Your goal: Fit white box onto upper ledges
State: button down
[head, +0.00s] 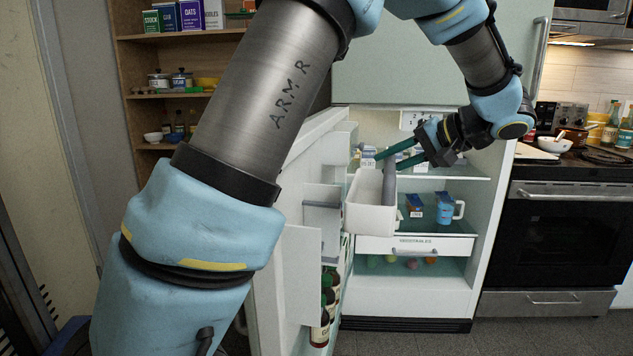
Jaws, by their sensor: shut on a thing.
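The white box (370,219) is an open-topped bin with a grey bar along its right side. It hangs in front of the open fridge, beside the inner side of the fridge door. My gripper (388,162) comes from the upper right, with its green fingers shut at the grey bar side of the box. The exact contact is small and hard to see. The fridge door (290,175) stands open at the left, with white ledges (340,140) up high on its inner face. The box looks apart from them, but depth is hard to judge.
The lower door holds several bottles (325,310). Fridge shelves carry a blue jug (445,210) and cartons (414,204), above a vegetables drawer (415,245). A black oven (550,235) stands right, a wooden shelf (180,96) left. My arm covers much of the left and centre.

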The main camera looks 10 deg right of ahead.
jog(key=w+a+f, duration=0.1)
jog(key=w+a, duration=0.1)
jog(key=a, duration=0.4)
jog(key=w+a+f+p, duration=0.1)
jog(key=w+a+f, duration=0.1)
jog(key=a, duration=0.4)
jog(key=shift+w+a+f, duration=0.2)
jog(key=shift+w, duration=0.1)
jog(key=shift+p, duration=0.3)
jog(key=c, duration=0.7)
grip_release()
jog(key=shift+f, duration=0.1)
jog(key=v, duration=1.2)
jog(key=shift+s+b, duration=0.1)
jog(key=shift+b, duration=0.25)
